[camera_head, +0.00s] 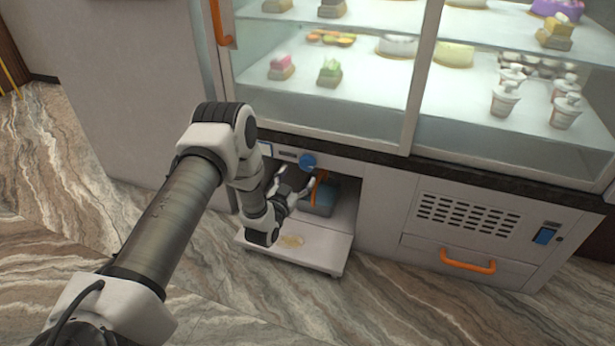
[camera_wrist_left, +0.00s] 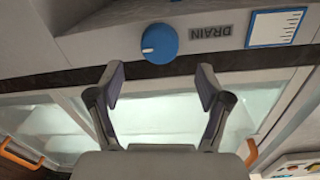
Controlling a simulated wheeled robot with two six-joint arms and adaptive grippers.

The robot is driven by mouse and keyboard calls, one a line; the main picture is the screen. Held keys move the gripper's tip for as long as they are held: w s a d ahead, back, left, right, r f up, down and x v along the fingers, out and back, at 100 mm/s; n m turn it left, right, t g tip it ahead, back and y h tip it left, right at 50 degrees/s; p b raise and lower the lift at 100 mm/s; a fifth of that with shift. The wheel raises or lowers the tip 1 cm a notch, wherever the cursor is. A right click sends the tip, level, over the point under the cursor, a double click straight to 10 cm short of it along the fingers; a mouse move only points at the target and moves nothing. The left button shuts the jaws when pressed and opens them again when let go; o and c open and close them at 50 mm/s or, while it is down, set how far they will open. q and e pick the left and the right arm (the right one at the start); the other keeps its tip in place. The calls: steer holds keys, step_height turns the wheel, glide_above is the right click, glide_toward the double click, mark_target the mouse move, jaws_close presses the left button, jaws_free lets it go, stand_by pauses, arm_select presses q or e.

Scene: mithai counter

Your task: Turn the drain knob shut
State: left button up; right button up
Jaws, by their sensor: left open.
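The drain knob (camera_head: 307,160) is a round blue dial on the front panel under the display case, above an open recess. In the left wrist view the knob (camera_wrist_left: 159,43) shows a white mark at its left edge, beside a DRAIN label (camera_wrist_left: 211,32). My left gripper (camera_head: 296,185) is open and empty, just below and slightly left of the knob in the head view. In the wrist view its two spread fingers (camera_wrist_left: 160,78) point toward the knob without holding it. My right gripper is in neither view.
The recess holds a blue-grey container (camera_head: 322,198) with an orange handle. A pale flap (camera_head: 320,244) juts out below. An orange drawer handle (camera_head: 467,262) and a vent grille (camera_head: 465,214) are at right. The glass case above holds sweets and cups. The marbled floor in front looks clear.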

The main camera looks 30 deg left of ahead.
mark_target(306, 165)
arm_select(q)
steer(key=w+b, duration=0.1)
steer(key=w, duration=0.2)
steer(key=w+a+b, duration=0.1)
steer(key=w, duration=0.1)
steer(key=shift+w+f+b, duration=0.15)
steer(key=shift+w+b, duration=0.15)
steer(key=shift+w, duration=0.1)
steer(key=shift+w+a, duration=0.1)
steer(key=shift+w, duration=0.1)
steer(key=shift+r, duration=0.2)
steer(key=c, duration=1.2)
steer(key=shift+o, duration=0.2)
